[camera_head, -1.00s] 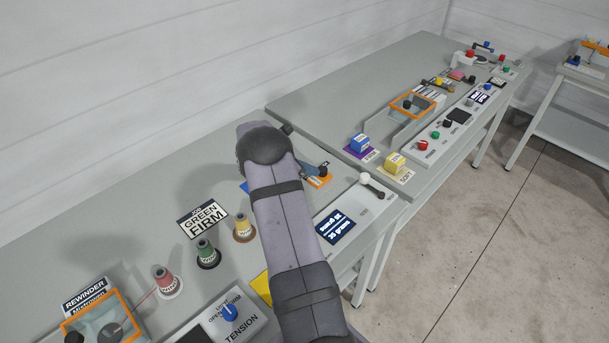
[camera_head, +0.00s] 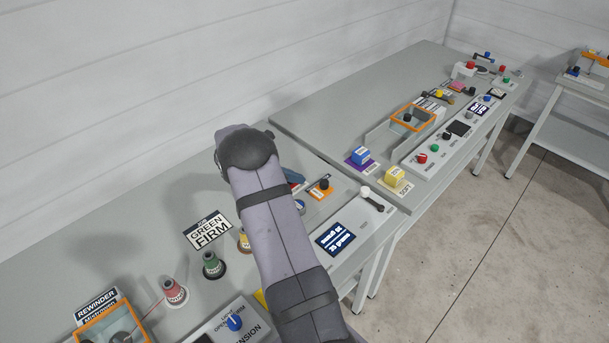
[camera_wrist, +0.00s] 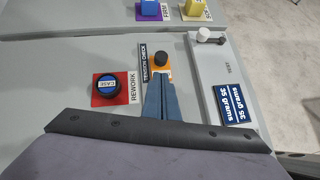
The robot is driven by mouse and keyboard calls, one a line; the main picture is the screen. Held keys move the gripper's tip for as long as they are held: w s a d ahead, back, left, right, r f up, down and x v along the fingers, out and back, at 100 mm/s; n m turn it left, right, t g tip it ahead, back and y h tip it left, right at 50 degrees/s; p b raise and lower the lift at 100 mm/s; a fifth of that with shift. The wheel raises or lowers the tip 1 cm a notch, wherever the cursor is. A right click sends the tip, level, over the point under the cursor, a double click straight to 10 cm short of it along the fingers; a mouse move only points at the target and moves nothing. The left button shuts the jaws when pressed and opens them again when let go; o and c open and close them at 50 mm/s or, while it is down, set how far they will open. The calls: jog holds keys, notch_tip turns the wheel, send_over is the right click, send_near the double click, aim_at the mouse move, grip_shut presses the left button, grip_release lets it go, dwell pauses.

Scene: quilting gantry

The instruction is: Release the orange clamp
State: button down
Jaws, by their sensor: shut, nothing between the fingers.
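In the head view the gripper (camera_head: 296,180) is left of the plate, partly hidden by my arm.
A round blue-topped case (camera_wrist: 108,85) sits on a red "REWORK" pad. A grey panel has a white-ended lever (camera_head: 367,192) and a display (camera_head: 335,239). Thread spools (camera_head: 213,264) stand left of my arm. An orange-framed box (camera_head: 412,116) is on the farther bench.

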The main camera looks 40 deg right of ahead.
jog(key=shift+v, duration=0.8)
jog(key=shift+a, duration=0.1)
